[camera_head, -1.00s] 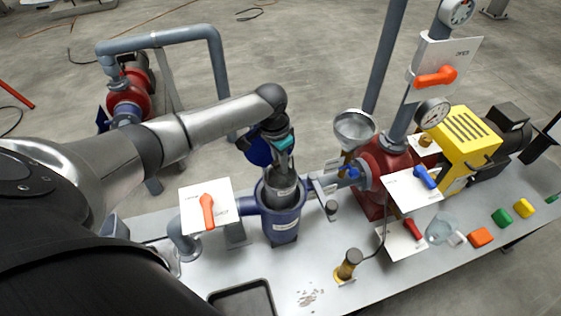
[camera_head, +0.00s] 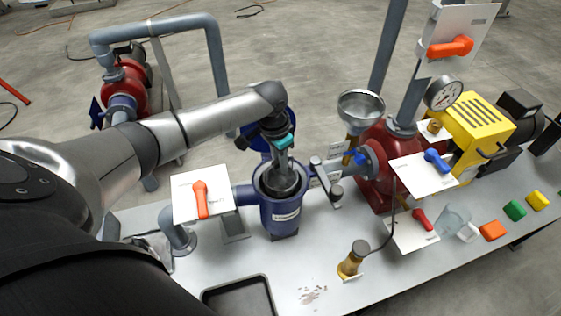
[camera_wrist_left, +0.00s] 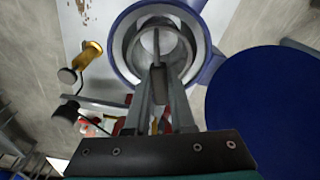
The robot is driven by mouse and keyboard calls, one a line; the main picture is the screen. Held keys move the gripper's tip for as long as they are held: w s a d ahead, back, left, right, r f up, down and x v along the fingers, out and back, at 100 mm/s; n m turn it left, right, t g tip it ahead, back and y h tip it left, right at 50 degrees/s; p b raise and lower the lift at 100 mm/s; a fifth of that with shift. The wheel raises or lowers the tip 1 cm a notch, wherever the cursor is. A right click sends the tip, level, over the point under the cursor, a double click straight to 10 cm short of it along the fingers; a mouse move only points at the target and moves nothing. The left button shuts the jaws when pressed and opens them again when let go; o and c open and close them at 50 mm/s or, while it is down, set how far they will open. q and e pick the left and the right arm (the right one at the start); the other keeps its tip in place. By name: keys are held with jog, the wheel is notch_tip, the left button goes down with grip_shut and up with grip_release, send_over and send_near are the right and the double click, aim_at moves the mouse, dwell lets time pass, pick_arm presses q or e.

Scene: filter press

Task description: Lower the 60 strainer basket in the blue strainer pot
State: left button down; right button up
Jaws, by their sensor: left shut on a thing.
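The blue strainer pot (camera_head: 281,214) stands open on the bench, and its bore also shows in the left wrist view (camera_wrist_left: 124,47). The grey metal strainer basket (camera_head: 283,177) sits inside the pot's mouth, mostly hidden by the wall; it also shows in the left wrist view (camera_wrist_left: 177,50). My left gripper (camera_head: 283,160) points down over the pot, shut on the basket's upright handle (camera_wrist_left: 157,45). The basket's 60 mark cannot be read. The blue round lid (camera_head: 254,140) is swung open behind the pot. My right gripper is not in view.
An orange-handled valve with a white plate (camera_head: 202,192) stands left of the pot. A clamp arm (camera_head: 326,184) and the red pump (camera_head: 378,160) are at its right. A brass-coloured fitting (camera_head: 353,258) and a black tray (camera_head: 239,297) are in front.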

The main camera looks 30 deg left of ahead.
pick_arm(q)
jog(key=shift+f+b, duration=0.65)
jog(key=shift+f, duration=0.1)
jog(key=shift+f+b, duration=1.5)
jog(key=shift+f, duration=1.9)
jog(key=c, duration=0.7)
grip_release()
